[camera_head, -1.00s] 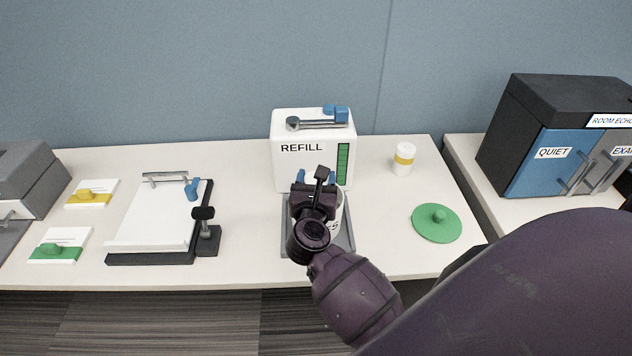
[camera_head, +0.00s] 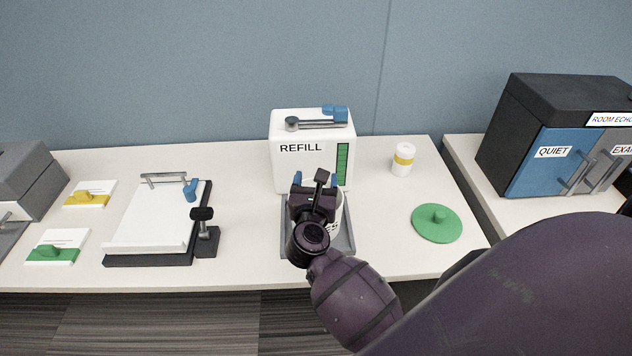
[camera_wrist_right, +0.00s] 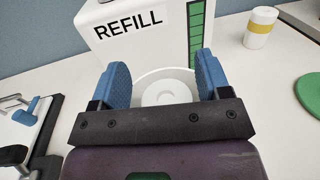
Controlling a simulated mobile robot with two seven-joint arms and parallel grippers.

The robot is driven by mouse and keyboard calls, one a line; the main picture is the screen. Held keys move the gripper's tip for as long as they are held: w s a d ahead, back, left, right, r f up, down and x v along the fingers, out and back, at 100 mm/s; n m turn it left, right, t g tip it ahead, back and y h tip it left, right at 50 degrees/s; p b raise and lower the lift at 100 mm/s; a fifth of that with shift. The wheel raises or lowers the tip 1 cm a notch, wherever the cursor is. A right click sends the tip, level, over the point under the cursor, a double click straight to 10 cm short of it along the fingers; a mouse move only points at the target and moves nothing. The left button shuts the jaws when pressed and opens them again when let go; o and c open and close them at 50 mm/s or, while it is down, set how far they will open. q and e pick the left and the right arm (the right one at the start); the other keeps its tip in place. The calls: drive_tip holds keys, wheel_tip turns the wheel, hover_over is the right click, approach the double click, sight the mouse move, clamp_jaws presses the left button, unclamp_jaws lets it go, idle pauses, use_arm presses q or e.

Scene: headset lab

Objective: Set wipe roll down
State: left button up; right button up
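A white canister (camera_head: 341,213) with dark lettering stands on a grey tray, partly hidden behind my right gripper (camera_head: 315,180). In the right wrist view its open mouth shows a round white roll (camera_wrist_right: 165,92) with a central core, sitting inside the rim. My right gripper also shows there, with its two blue fingers (camera_wrist_right: 165,82) spread apart above the canister mouth. There is visible space between each finger and the roll's top. The roll's lower part is hidden by the canister and gripper. My left gripper is not in view.
A white REFILL box (camera_head: 300,165) stands right behind the canister. The table between canister and lid is clear.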

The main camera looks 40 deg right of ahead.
drive_tip(key=shift+o, duration=0.9)
drive_tip(key=shift+s+f+g, duration=0.2)
drive_tip(key=shift+f+g, duration=0.1)
drive_tip(key=shift+f, duration=0.4)
drive_tip(key=shift+r, duration=0.15)
drive_tip(key=shift+w+r+p, duration=0.1)
drive_tip(key=shift+r+p, duration=0.5)
drive_tip(key=b+v, duration=0.2)
drive_tip(key=v, duration=0.9)
drive_tip(key=shift+s+a, duration=0.25)
drive_tip(key=shift+s, duration=0.05)
